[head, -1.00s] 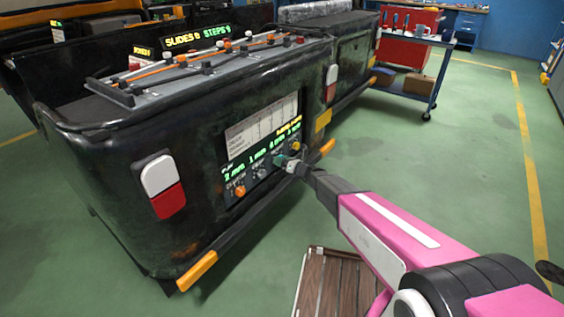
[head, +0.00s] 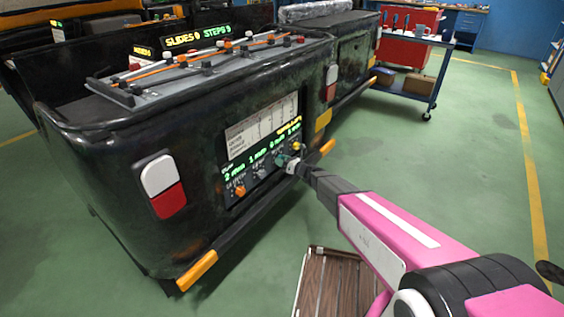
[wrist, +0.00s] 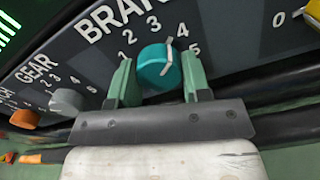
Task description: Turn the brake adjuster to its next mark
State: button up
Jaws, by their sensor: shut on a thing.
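The brake adjuster is a round teal knob (wrist: 157,67) with a white pointer line, on a dark panel under the word BRAKE in the wrist view. Its pointer is directed between the 3 and the 4, closer to the 4. My gripper (wrist: 158,82) has its green fingers on either side of the knob, shut on it. In the head view my gripper (head: 287,164) reaches the panel on the end of the black vehicle, and it partly covers the teal knob (head: 281,160).
An orange knob (head: 240,190) and a grey gear knob (wrist: 66,100) lie left of the teal one; a yellow knob (head: 296,147) lies right. An orange-ended bumper (head: 197,271) runs below the panel. A wooden slatted board (head: 335,285) lies in front; the green floor at right is clear.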

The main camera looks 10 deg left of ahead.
jog(key=n, duration=2.1)
jog(key=shift+w+d+r+n, duration=0.1)
jog(key=shift+r+n, duration=0.05)
jog(key=shift+n, duration=0.15)
dwell(0.4)
jog(key=o, duration=0.9)
jog(key=v, duration=1)
jog(key=shift+d, duration=0.35)
